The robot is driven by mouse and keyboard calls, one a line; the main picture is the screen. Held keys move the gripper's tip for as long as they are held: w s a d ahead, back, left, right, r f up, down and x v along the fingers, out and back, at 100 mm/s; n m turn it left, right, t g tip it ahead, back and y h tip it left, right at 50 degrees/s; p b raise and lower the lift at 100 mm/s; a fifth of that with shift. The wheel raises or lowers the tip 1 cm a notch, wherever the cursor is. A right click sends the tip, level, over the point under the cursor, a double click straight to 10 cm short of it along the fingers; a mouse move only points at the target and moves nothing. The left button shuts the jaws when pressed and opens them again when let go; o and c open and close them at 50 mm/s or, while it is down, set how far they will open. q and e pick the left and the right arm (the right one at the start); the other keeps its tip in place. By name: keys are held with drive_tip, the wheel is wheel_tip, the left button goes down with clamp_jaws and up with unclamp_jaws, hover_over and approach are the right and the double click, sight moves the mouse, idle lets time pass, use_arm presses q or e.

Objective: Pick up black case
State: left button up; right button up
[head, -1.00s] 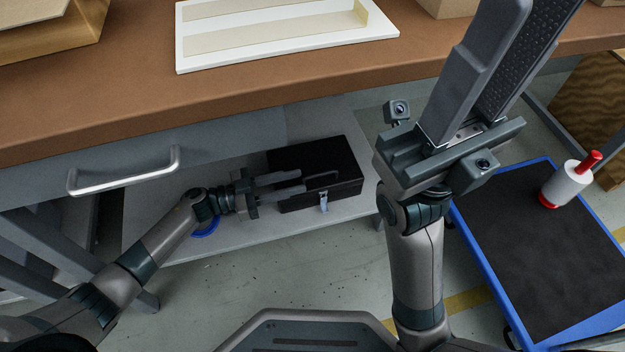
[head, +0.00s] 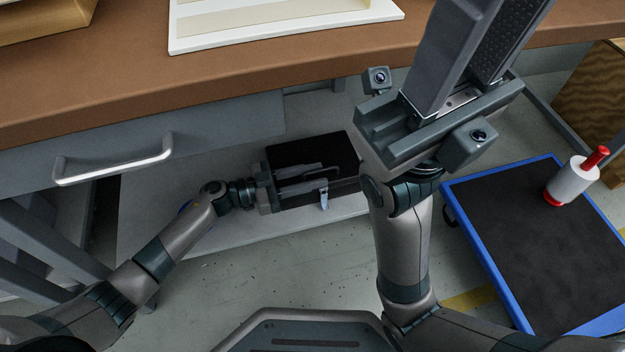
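The black case (head: 306,149) is a dark box with a handle on its front and a silver latch. It sits on the grey lower shelf under the workbench. My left gripper (head: 324,174) is in front of the case at the handle, its two fingers apart. I cannot tell whether the handle lies between the fingers. My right gripper (head: 485,45) is large and close to the camera, pointing up over the bench edge. A textured inner pad shows and its fingers look apart and empty; their tips are cut off by the frame.
The brown workbench top (head: 240,82) overhangs the shelf (head: 240,234), with a drawer handle (head: 115,165) at left. A blue-rimmed cart (head: 500,280) with a black mat stands at right, bearing a white and red bottle-like object (head: 572,182). A wooden box (head: 600,95) is behind it.

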use_arm(q)
drive_tip(key=shift+x, duration=1)
clamp_jaws()
idle(0.9)
drive_tip(key=shift+r, duration=0.1)
